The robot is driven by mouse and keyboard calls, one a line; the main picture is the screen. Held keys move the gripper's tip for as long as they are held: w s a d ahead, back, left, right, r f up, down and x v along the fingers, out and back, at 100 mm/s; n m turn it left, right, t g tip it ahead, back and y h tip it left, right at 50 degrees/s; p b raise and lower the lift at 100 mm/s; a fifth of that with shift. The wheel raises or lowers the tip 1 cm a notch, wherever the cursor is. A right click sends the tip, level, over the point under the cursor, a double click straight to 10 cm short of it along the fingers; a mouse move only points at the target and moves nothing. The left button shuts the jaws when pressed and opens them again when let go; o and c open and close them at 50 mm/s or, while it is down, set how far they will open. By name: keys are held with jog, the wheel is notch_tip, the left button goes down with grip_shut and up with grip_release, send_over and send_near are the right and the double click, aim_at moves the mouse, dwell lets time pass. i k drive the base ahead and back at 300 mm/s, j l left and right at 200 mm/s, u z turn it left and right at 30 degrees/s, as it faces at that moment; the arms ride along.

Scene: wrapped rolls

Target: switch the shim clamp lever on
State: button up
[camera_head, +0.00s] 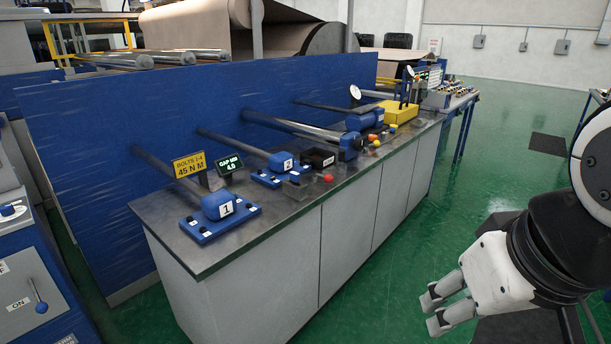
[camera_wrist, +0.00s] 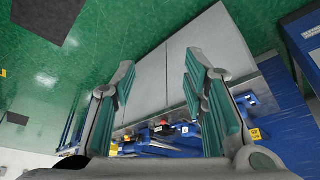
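A lever with a blue ball knob (camera_head: 41,307) hangs on the light front panel of a blue cabinet at the lower left of the head view. An "ON" label (camera_head: 18,304) is beside the knob. I cannot read a name that marks it as the shim clamp lever. My gripper (camera_head: 431,313) is at the lower right of the head view, over the green floor, far from the lever. In the wrist view my gripper (camera_wrist: 160,72) has its fingers wide apart with nothing between them. The lever is not identifiable in the wrist view.
A long grey bench (camera_head: 255,235) stands between the lever and my gripper. It carries numbered blue blocks (camera_head: 218,206), a yellow torque sign (camera_head: 189,165), a gap display (camera_head: 229,164) and a yellow box (camera_head: 398,111). A blue wall (camera_head: 90,140) rises behind it.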

aim_at(328, 178)
jog(key=i+l+u, duration=0.15)
jog(key=i+l, duration=0.15)
jog(key=i, duration=0.2)
jog(key=i+l+u, duration=0.15)
jog(key=i+l, duration=0.2)
jog(key=i, duration=0.15)
